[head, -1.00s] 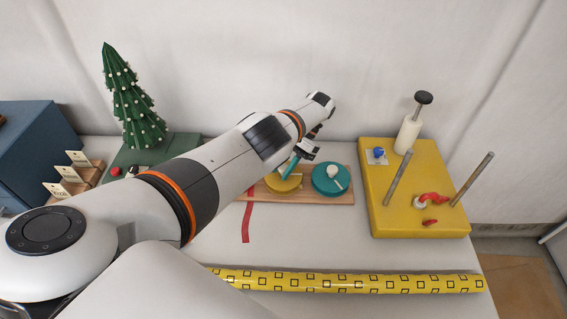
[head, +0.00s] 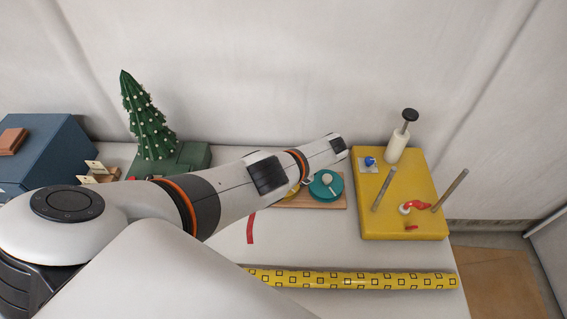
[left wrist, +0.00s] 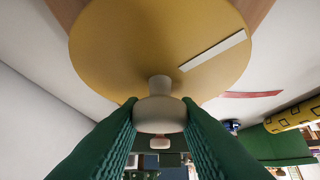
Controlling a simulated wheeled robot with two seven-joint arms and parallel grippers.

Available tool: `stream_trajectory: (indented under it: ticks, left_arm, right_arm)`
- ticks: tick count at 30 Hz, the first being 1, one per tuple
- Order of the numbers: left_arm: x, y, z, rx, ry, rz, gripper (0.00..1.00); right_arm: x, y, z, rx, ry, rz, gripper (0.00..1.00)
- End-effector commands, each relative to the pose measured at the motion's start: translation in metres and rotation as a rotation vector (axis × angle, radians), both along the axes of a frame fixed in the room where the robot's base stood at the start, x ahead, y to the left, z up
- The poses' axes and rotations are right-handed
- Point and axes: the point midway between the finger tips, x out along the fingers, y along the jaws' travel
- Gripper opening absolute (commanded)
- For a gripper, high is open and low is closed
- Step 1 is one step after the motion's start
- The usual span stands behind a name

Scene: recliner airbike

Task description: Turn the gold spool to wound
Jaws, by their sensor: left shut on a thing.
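The gold spool (left wrist: 150,45) is a round disc with a cream knob (left wrist: 160,116) and a white stripe (left wrist: 212,50) to the right of the knob in the left wrist view. My left gripper (left wrist: 159,104) has its green fingers on either side of the knob, shut on it. In the head view only a sliver of the gold spool (head: 293,192) shows; my left arm hides the rest and the gripper. The teal spool (head: 326,186) with its pale knob is beside it on the wooden board (head: 315,204). My right gripper is not in view.
A red ribbon (head: 251,228) hangs in front of the board. A yellow patterned roll (head: 350,279) lies along the table front. A yellow block (head: 402,228) with posts stands right. A small tree (head: 147,118) and a blue box (head: 45,150) stand left.

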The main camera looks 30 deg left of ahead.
Motion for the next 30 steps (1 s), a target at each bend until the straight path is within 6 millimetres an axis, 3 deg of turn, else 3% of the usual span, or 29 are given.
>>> stream_trajectory:
  ticks: [6, 22, 23, 24, 27, 30]
  left_arm:
    - [-0.0014, -0.0001, 0.0005, -0.001, 0.004, -0.069, 0.05]
    - [-0.001, 0.0, -0.0012, 0.0, 0.002, -0.091, 0.05]
    - [-0.001, 0.0, -0.0012, 0.0, 0.002, -0.091, 0.3]
    - [-0.001, 0.0, -0.0012, 0.0, 0.002, -0.091, 0.36]
    - [-0.0008, -0.0001, -0.0009, 0.0, 0.002, -0.091, 0.5]
    - [-0.0005, 0.0, -0.0006, 0.0, 0.001, -0.091, 0.5]
  right_arm:
    - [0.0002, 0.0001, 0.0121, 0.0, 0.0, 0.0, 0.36]
    - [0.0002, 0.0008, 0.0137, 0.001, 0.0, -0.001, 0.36]
    - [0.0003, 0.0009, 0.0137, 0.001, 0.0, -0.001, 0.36]
    - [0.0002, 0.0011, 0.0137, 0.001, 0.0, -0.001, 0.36]
    - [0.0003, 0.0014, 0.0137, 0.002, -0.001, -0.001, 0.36]
    - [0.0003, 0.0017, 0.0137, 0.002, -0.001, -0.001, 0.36]
